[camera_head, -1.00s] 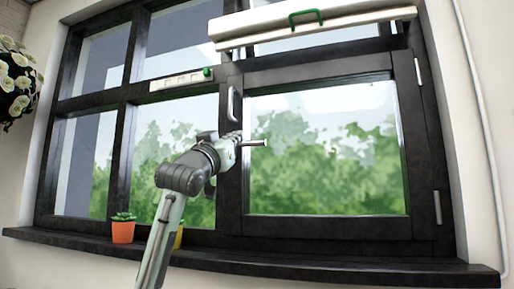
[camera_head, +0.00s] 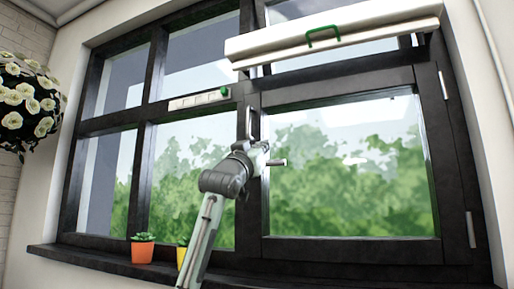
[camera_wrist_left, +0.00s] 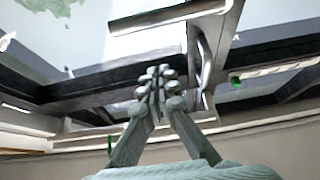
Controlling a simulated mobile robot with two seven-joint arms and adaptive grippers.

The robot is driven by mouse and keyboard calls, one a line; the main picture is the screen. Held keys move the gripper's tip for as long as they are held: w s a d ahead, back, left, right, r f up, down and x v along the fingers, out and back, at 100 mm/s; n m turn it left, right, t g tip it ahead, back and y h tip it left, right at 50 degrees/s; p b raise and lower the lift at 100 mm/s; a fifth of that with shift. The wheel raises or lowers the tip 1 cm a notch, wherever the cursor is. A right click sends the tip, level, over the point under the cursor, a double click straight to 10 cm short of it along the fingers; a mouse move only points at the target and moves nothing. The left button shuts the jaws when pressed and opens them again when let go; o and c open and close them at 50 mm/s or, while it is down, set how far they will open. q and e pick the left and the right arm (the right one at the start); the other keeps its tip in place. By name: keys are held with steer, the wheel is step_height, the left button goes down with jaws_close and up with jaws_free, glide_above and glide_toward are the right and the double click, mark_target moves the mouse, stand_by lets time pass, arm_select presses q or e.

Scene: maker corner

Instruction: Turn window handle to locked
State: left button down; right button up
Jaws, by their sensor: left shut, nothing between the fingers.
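The window handle (camera_head: 276,162) is a light grey lever on the dark frame post, pointing level to the right in the head view. In the left wrist view a pale bar (camera_wrist_left: 165,22) near the top looks like this lever. A silver upright pull loop (camera_head: 249,122) sits just above it on the post; it also shows in the left wrist view (camera_wrist_left: 204,65). My left gripper (camera_head: 261,150) is at the post, close to the lever's pivot end, which it partly hides. Its fingers (camera_wrist_left: 158,78) are shut and empty. I cannot tell whether they touch the lever. My right gripper is not visible.
The dark sill (camera_head: 95,257) carries an orange pot (camera_head: 142,249) and a yellow pot (camera_head: 181,257) near my left arm. A white box with a green grip (camera_head: 335,40) hangs above. A white strip (camera_head: 198,100) is left of the loop. White flowers (camera_head: 25,105) hang at far left.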

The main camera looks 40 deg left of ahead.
arm_select(q)
steer(key=shift+w+a+f, duration=0.25)
steer(key=shift+w+f, duration=0.35)
steer(key=shift+w, duration=0.25)
steer(key=shift+w+a+f, duration=0.2)
steer(key=shift+w+f, duration=0.35)
steer(key=shift+w, duration=0.3)
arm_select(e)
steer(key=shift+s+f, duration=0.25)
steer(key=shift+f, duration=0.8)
